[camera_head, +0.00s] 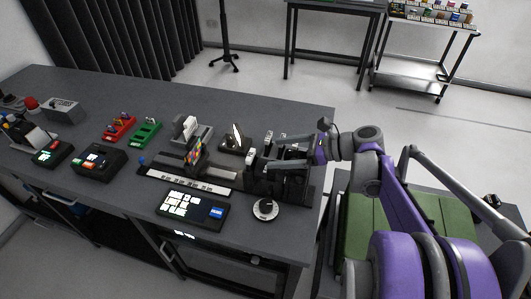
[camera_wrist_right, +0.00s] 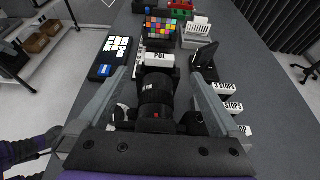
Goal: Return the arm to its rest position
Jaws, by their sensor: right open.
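My right arm (camera_head: 375,170), purple and grey, reaches in from the right over the table's right end. Its gripper (camera_head: 262,155) is over a dark rig there. In the right wrist view, the open fingers of my right gripper (camera_wrist_right: 160,74) lie on either side of a black cylindrical lens-like part (camera_wrist_right: 156,95). There is a gap on both sides, and I cannot tell whether the fingers touch anything below. My left gripper is in neither view.
The grey table (camera_head: 75,95) holds a button panel (camera_head: 193,207), a round dial (camera_head: 265,208), a colour chart (camera_head: 195,152), and red (camera_head: 119,128) and green (camera_head: 145,134) holders. A wheeled cart (camera_head: 425,45) stands behind.

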